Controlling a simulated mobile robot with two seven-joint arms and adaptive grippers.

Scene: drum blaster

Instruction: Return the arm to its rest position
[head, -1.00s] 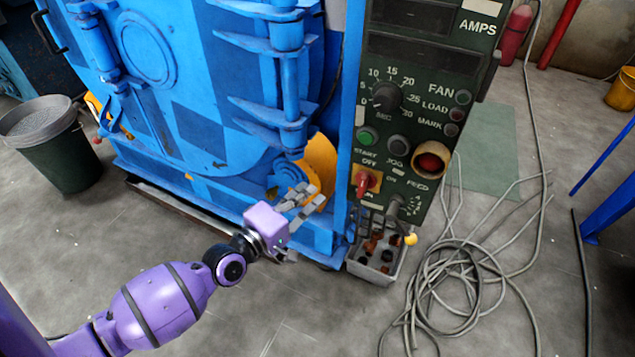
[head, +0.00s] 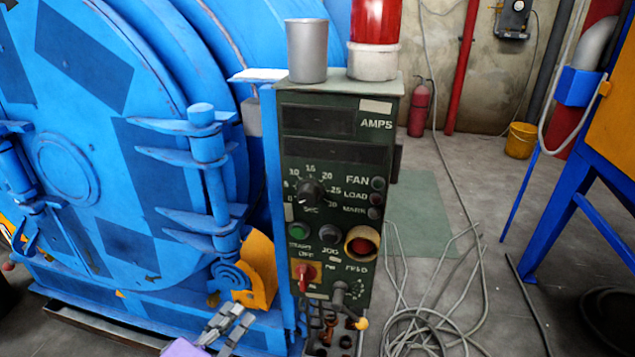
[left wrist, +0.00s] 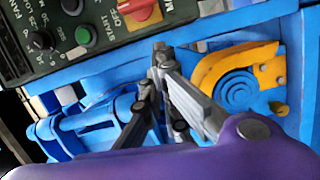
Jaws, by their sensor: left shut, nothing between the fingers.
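My left gripper (head: 228,324) is at the bottom edge of the head view, in front of the lower part of the blue drum machine (head: 130,260). Only its grey fingers and a bit of the purple wrist show; the rest of the arm is out of the picture. In the left wrist view the fingers (left wrist: 160,58) are together and hold nothing. They point toward the machine's blue frame, below the dark green control panel (head: 325,215). The panel also shows at the top left of the left wrist view (left wrist: 103,57). My right gripper is not in view.
A grey bin with brown bits (head: 343,343) stands below the panel, close right of the gripper. Loose grey cables (head: 425,330) lie on the floor. A blue stand (head: 560,215) is at the right. A metal cup (head: 307,50) and red beacon (head: 375,25) top the panel.

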